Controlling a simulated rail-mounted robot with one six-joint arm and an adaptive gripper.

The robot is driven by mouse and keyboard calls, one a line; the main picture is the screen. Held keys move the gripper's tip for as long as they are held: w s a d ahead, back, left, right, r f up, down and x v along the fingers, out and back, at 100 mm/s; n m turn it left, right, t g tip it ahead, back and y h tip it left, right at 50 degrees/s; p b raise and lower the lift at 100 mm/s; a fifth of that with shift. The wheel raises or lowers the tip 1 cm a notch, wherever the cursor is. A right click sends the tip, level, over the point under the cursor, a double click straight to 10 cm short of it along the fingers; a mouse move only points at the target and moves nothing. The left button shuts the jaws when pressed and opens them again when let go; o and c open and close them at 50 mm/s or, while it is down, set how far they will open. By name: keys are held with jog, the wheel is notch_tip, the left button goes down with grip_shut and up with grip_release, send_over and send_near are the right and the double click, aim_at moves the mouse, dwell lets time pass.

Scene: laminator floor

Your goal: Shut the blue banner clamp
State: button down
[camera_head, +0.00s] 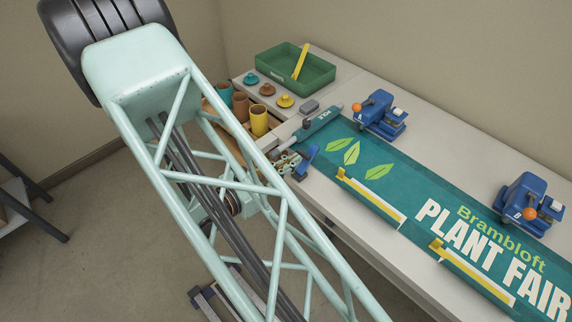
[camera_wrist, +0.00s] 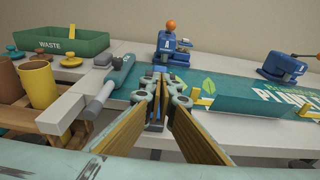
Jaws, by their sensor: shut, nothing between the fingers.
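A small blue clamp (camera_head: 309,153) stands raised at the table's front edge, by the left end of the teal banner (camera_head: 384,186). My gripper (camera_head: 287,163) is just left of it in the head view; I cannot tell whether they touch. In the wrist view my gripper (camera_wrist: 159,84) is shut and empty, its fingers covering most of the blue clamp. Two larger blue devices with orange knobs, one on the left (camera_head: 376,110) and one on the right (camera_head: 524,200), stand along the banner's back edge. They also show in the wrist view, left (camera_wrist: 169,44) and right (camera_wrist: 283,67).
A green waste bin (camera_head: 290,78) with a yellow item, coloured knobs (camera_head: 267,90) and cups (camera_head: 259,121) are at the left. Bare tabletop (camera_head: 440,130) lies behind the banner.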

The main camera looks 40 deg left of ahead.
jog(key=shift+w+d+f, duration=0.1)
jog(key=shift+w, duration=0.55)
dwell(0.3)
jog(key=shift+w, duration=0.2)
